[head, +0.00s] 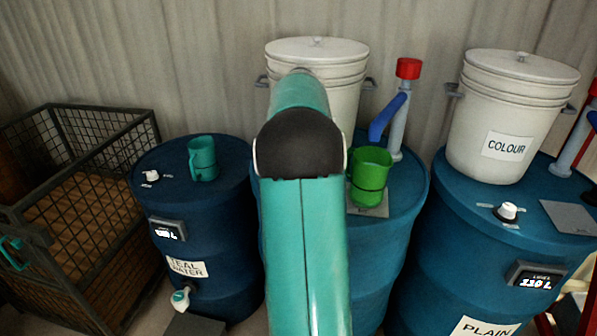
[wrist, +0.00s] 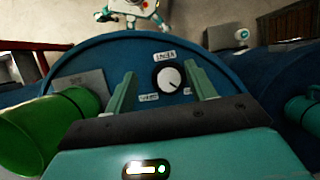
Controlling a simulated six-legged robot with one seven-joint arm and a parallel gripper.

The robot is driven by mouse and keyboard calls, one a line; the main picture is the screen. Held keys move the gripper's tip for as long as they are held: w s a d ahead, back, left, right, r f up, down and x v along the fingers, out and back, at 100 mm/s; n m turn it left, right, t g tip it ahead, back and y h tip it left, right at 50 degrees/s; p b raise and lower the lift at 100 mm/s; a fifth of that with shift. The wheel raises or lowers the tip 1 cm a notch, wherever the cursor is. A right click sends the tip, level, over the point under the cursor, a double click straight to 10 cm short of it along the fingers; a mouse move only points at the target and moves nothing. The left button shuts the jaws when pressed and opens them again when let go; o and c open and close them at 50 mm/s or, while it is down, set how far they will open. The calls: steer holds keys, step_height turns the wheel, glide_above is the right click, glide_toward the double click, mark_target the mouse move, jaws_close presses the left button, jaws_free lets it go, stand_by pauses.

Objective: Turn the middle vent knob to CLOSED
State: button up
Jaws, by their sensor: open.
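The middle vent knob (wrist: 171,78) is a small white round knob on the blue middle drum (wrist: 125,50), with a dark mark pointing toward the lower right. Small labels stand above it, at its lower left and at its right; the print is too blurred to read surely, and the right one is partly hidden by a finger. My gripper (wrist: 161,88) is open, its two teal fingers apart on either side of the knob in the wrist view. I cannot tell how far above the knob the fingertips are. In the head view my arm hides the knob and gripper.
A green jug (head: 370,176) stands on the middle drum (head: 408,190), close to my gripper in the wrist view (wrist: 40,130). A blue tap (head: 388,118) and a white bucket (head: 345,100) are behind. Left drum (head: 150,200) carries a teal jug (head: 202,158); right drum (head: 450,225) carries the COLOUR bucket (head: 500,130).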

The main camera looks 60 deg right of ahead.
steer(key=s+a+r, duration=0.7)
steer(key=a, duration=0.2)
steer(key=shift+s+r, duration=0.2)
steer(key=shift+s, duration=0.2)
steer(key=a+f+n+t+h, duration=0.1)
steer(key=a+n, duration=0.3)
steer(key=a, duration=0.6)
steer(key=w+a+f+n+t+h, duration=0.1)
steer(key=a+f+n+t, duration=0.2)
steer(key=a, duration=0.8)
steer(key=a+f+n+t+h, duration=0.2)
steer(key=a+n, duration=0.4)
steer(key=a, duration=0.4)
steer(key=shift+w+a+f+t, duration=0.15)
steer(key=shift+a+f+t, duration=0.1)
steer(key=shift+t, duration=0.45)
